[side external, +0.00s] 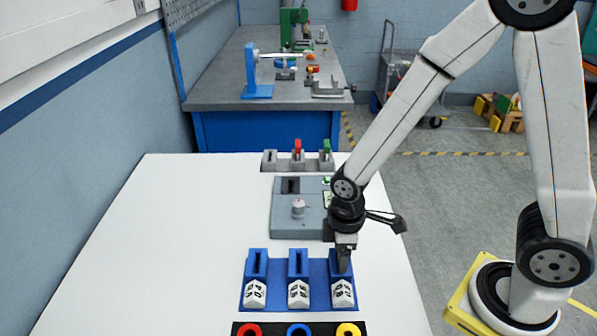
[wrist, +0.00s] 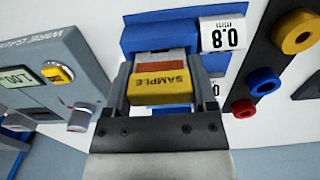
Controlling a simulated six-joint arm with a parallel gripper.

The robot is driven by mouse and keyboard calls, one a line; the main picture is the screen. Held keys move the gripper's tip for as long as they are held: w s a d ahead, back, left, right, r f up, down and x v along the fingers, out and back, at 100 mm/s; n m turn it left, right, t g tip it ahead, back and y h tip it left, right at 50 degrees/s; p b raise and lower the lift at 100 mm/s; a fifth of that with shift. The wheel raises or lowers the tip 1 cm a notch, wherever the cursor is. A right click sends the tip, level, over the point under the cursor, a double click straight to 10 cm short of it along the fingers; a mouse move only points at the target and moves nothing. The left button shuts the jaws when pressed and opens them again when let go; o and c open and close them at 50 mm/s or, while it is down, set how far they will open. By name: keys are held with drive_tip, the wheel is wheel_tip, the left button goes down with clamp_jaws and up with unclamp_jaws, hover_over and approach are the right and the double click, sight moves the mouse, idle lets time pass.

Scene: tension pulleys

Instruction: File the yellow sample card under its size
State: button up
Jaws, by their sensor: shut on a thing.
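My gripper (wrist: 160,68) is shut on the yellow sample card (wrist: 162,90), which is marked SAMPLE and has an orange band. In the side external view my gripper (side external: 343,254) is low over the rightmost of three blue card holders (side external: 298,263) and hides the card. In the wrist view a blue holder (wrist: 150,38) lies just beyond the card, with a white label (wrist: 222,34) that seems to read 0.8. I cannot tell whether the card's far end is inside the slot. The grey wire gauge (wrist: 60,75) shows 1.00 on its display.
The gauge (side external: 284,222) stands behind the blue holders. Farther back, a grey rack (side external: 270,160) holds a red card (side external: 297,147) and a green card (side external: 326,147). A black strip with red, blue and yellow rings (side external: 348,330) lies in front. The white table is clear at left.

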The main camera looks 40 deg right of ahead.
drive_tip(key=shift+f, duration=0.4)
drive_tip(key=o, duration=1.3)
drive_tip(key=shift+c, duration=0.2)
drive_tip(key=shift+r, duration=0.1)
drive_tip(key=shift+r, duration=3.95)
drive_tip(key=d+f+m+t, duration=0.1)
drive_tip(key=d+m+t, duration=0.1)
drive_tip(key=d+m, duration=0.4)
drive_tip(key=m, duration=0.3)
drive_tip(key=shift+s+d+t, duration=0.3)
drive_tip(key=shift+s+d, duration=0.05)
